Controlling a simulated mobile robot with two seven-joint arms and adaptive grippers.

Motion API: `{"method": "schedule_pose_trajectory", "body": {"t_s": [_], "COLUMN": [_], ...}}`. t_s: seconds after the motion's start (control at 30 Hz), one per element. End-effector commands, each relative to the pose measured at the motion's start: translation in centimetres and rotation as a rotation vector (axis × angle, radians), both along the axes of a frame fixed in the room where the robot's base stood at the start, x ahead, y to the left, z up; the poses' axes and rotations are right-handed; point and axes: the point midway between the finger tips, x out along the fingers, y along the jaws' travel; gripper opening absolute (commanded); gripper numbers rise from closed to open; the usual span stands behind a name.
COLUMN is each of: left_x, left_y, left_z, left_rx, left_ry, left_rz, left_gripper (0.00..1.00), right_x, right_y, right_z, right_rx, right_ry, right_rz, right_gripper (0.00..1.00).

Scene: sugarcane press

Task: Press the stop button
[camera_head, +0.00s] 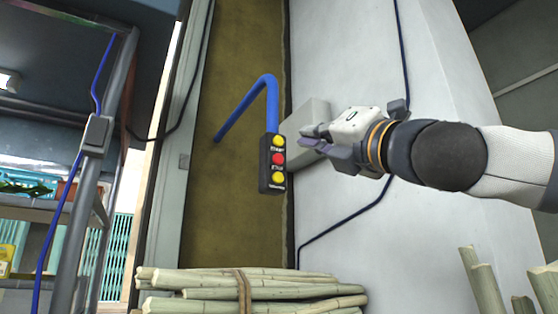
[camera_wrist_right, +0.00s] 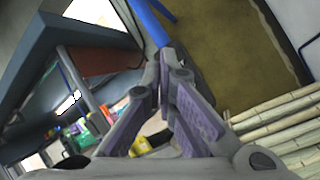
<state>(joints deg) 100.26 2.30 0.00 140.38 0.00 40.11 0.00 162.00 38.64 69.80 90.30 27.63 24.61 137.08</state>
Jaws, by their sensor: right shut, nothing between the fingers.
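A black control box (camera_head: 264,178) hangs from a bent blue pipe (camera_head: 243,105) in the head view. On its face are a yellow button (camera_head: 278,141) at the top, the red stop button (camera_head: 278,158) in the middle and another yellow button (camera_head: 278,177) at the bottom. My right gripper (camera_head: 308,138) is just right of the box, its closed fingers pointing left towards it with a small gap in the picture. Contact does not show. In the right wrist view the shut, empty fingers (camera_wrist_right: 164,72) overlap the pipe's end and hide most of the box. My left gripper is not in view.
A tied bundle of cane (camera_head: 215,283) lies below the box, and more stalks (camera_head: 485,285) stand at lower right. A white machine housing (camera_head: 345,50) with a grey box (camera_head: 312,118) is behind my gripper. A metal shelf rack (camera_head: 90,180) stands at left.

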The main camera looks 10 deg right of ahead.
Motion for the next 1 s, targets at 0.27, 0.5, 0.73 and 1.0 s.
{"method": "schedule_pose_trajectory", "body": {"t_s": [0.27, 0.5, 0.73, 1.0], "left_x": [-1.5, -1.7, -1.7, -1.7], "left_y": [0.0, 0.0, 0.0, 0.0], "left_z": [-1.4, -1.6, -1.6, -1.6], "left_rx": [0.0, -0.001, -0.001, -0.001], "left_ry": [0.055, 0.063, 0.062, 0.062], "left_rz": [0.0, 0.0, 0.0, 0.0], "left_gripper": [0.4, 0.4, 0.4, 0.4], "right_x": [4.1, 5.1, 5.1, 5.1], "right_y": [1.5, 2.0, 2.0, 2.0], "right_z": [-0.6, -0.2, 0.0, -0.1], "right_rx": [-0.001, -0.001, -0.001, -0.001], "right_ry": [0.008, 0.002, 0.0, 0.0], "right_rz": [-0.001, -0.001, -0.001, -0.001], "right_gripper": [0.0, 0.0, 0.0, 0.0]}}
